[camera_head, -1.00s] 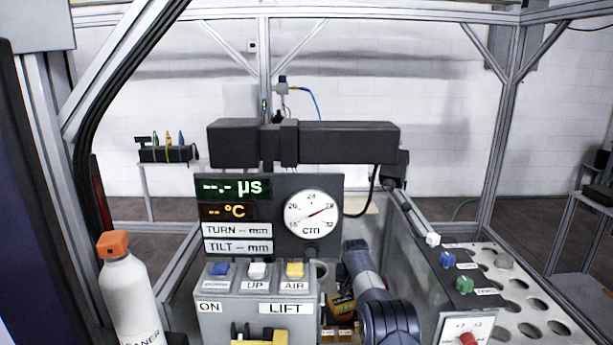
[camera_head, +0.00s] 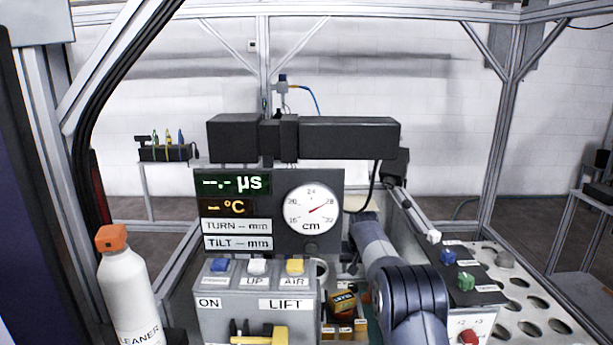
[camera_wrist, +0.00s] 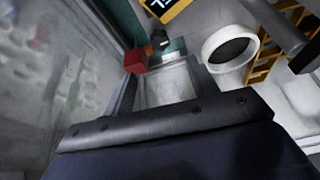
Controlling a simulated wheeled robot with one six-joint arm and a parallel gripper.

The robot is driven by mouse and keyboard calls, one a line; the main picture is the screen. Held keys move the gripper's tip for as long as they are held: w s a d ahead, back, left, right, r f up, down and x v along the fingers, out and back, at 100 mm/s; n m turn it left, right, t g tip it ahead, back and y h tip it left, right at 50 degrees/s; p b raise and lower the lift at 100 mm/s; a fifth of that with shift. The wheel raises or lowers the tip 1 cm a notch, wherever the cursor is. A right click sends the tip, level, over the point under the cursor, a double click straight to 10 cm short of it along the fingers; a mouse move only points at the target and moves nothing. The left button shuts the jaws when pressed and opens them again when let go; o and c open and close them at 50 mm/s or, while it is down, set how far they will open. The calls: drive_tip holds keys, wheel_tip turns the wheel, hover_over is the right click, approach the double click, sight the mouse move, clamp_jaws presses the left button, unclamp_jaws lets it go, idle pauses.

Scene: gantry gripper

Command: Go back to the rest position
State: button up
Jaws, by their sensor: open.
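My arm (camera_head: 410,295) rises at the lower right in the head view, its upper link running back behind the control panel. The hand end is hidden there. In the wrist view, my gripper (camera_wrist: 165,70) shows as a dark body along the bottom with two short grey fingers apart. Only a pale grey surface shows in the gap between them, and I see nothing held. The picture is blurred around it.
The control panel (camera_head: 255,290) and gauge (camera_head: 311,208) stand before the tank. A black gantry beam (camera_head: 349,138) crosses above. A white bottle (camera_head: 134,295) stands left; a perforated tray (camera_head: 535,300) lies right. A white ring (camera_wrist: 230,48) and red block (camera_wrist: 135,60) show in the wrist view.

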drive_tip(key=shift+w+a+f+m+g+h+b, duration=0.1)
drive_tip(key=shift+w+a+f+m+h+b, duration=0.15)
drive_tip(key=shift+f+m, duration=0.4)
drive_tip(key=shift+w+a+f+m+g+h+b, duration=0.1)
drive_tip(key=shift+w+a+f+m+h+b, duration=0.2)
drive_tip(key=shift+m, duration=0.6)
drive_tip(key=shift+w+a+f+m+g+h+b, duration=0.1)
drive_tip(key=shift+w+f+m+h+b, duration=0.15)
drive_tip(key=shift+f+m, duration=0.45)
drive_tip(key=shift+r, duration=0.1)
